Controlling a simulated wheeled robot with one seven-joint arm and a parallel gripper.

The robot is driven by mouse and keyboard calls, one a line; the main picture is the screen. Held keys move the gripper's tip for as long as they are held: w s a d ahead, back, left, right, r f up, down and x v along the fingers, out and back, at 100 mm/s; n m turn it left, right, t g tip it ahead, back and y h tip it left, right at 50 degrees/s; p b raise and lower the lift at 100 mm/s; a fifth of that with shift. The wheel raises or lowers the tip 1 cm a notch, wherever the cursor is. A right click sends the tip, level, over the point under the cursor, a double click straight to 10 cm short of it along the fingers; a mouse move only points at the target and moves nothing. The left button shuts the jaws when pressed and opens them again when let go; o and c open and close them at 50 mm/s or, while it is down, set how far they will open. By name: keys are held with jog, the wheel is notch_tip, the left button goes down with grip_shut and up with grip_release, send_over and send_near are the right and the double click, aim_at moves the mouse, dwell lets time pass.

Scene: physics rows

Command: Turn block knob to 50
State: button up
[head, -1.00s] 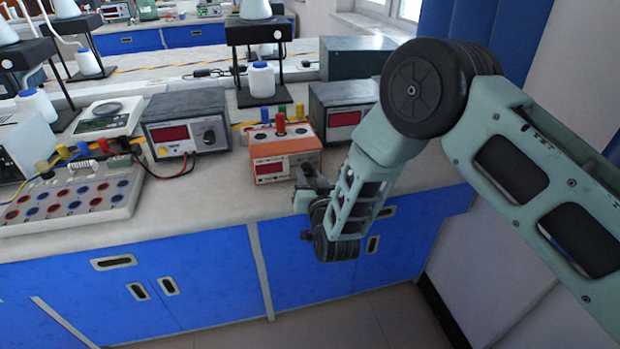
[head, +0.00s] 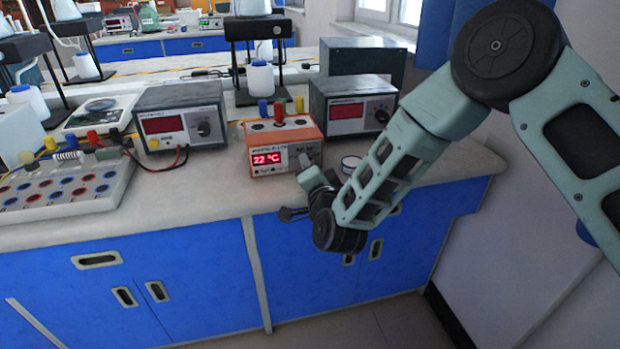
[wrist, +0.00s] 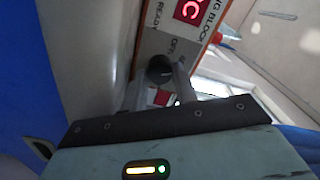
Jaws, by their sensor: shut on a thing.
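The orange and grey heating block (head: 283,138) stands near the bench's front edge, its lit red display (head: 267,159) reading 22 °C. Coloured tubes stand in its top. My gripper (head: 312,168) is at the right part of its front face and hides the knob in the head view. In the wrist view, the dark round knob (wrist: 160,69) shows between the two fingers of my gripper (wrist: 160,85), which is shut on it. "OFF" and "READY" labels are near it, and a red patch (wrist: 162,98) lies below. The knob's setting is not readable.
Grey power supplies stand left (head: 181,117) and right (head: 350,108) of the block. A banana-socket board (head: 110,195) is at the left. A small blue-rimmed white item (head: 352,162) lies right of my gripper. The blue cabinet (head: 180,260) is below the bench edge.

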jog(key=m+b, duration=0.1)
jog(key=m, duration=0.1)
jog(key=m+b, duration=0.1)
jog(key=b, duration=0.1)
jog(key=m+b, duration=0.1)
jog(key=m, duration=0.1)
jog(key=shift+f+m, duration=0.3)
jog(key=shift+r+m+b, duration=0.15)
jog(key=shift+m+b, duration=1.45)
jog(key=shift+m, duration=0.6)
jog(key=o, duration=1)
jog(key=shift+r, duration=0.1)
jog(key=shift+c, duration=0.2)
jog(key=shift+s, duration=0.1)
